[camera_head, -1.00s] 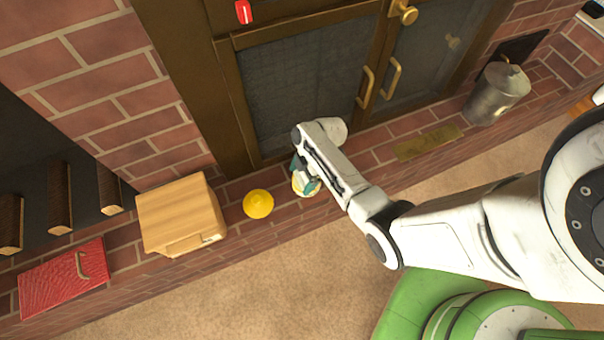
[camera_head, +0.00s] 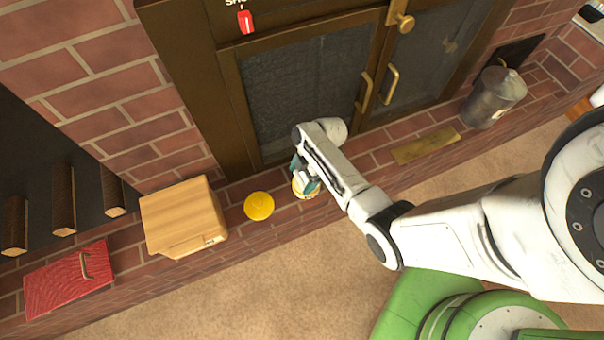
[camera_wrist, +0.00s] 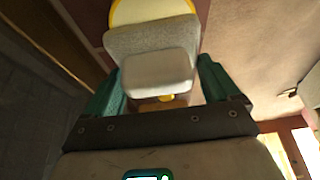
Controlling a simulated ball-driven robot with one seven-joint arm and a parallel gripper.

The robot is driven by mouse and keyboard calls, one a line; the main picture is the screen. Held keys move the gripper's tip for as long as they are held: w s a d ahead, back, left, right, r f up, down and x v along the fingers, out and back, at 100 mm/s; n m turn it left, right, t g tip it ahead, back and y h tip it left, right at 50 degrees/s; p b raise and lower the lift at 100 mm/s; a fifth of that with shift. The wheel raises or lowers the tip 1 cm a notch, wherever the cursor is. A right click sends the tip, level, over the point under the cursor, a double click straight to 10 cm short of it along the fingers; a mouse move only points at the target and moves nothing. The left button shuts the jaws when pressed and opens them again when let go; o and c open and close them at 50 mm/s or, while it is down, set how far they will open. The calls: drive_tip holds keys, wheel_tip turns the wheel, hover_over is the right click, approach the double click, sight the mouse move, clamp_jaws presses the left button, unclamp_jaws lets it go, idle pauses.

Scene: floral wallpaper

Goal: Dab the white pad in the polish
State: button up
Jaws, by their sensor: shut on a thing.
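My gripper (camera_head: 306,184) is shut on the white pad, low over the brick ledge. In the wrist view, the greyish-white pad (camera_wrist: 150,38) stands out from between the teal fingers of my gripper (camera_wrist: 160,85), with a paler block nearer the camera. Just past the pad's far edge is a round, yellow-rimmed tin with a pale inside (camera_wrist: 150,10), apparently the polish. In the head view, this tin (camera_head: 304,194) is partly hidden under my gripper. Whether the pad touches the polish cannot be told. A round yellow lid (camera_head: 259,206) lies on the ledge left of the tin.
A wooden box (camera_head: 183,217) and a red panel with a handle (camera_head: 70,278) stand to the left. A metal canister (camera_head: 493,97) and a brass plate (camera_head: 425,145) are on the ledge at right. Dark cabinet doors (camera_head: 310,90) rise close behind my gripper.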

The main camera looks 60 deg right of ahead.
sight(302, 179)
drive_tip(key=shift+r+p, duration=2)
drive_tip(key=shift+r, duration=0.45)
